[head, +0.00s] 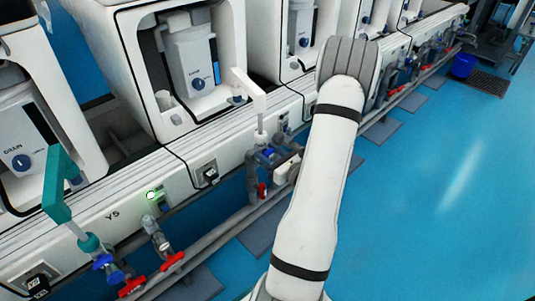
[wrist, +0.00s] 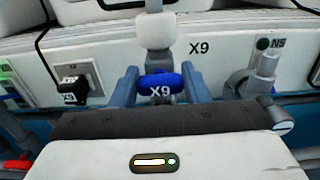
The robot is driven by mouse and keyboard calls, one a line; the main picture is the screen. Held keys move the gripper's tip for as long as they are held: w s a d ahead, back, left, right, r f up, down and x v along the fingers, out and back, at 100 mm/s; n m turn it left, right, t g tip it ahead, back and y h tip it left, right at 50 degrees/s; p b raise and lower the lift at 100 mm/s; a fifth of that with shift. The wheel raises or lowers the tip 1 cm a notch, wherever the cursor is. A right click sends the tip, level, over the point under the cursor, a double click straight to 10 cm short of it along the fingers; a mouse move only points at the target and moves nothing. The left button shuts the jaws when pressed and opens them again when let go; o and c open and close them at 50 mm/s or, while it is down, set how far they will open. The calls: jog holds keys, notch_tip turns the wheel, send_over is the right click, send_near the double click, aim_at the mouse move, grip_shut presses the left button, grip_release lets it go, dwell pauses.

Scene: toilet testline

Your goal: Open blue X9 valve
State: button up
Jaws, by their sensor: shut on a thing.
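In the head view the blue valve (head: 268,153) shows small beneath the white tap, beside my arm. My gripper is mostly hidden there and its fingers cannot be made out.
A grey pipe fitting (wrist: 262,75) marked N5 stands close right of my gripper. A black X9 socket (wrist: 73,87) is on the panel to the left. Red valve handles (head: 173,259) line the low pipe rail. The blue floor (head: 440,190) to the right is clear.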

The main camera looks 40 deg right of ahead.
aim_at(271, 154)
jog(key=shift+f+n+b, duration=0.2)
jog(key=shift+n+b, duration=0.7)
jog(key=shift+n, duration=0.2)
jog(key=shift+r+n+b, duration=0.15)
jog(key=shift+n+b, duration=0.5)
jog(key=shift+n, duration=0.55)
jog(key=o, duration=1)
jog(key=s, duration=0.2)
jog(key=s+p, duration=0.1)
jog(key=s, duration=0.1)
jog(key=s+p, duration=0.1)
jog(key=s, duration=0.1)
jog(key=shift+s+d+r, duration=0.1)
jog(key=shift+s+d, duration=0.15)
jog(key=shift+s, duration=0.65)
jog(key=shift+c, duration=0.5)
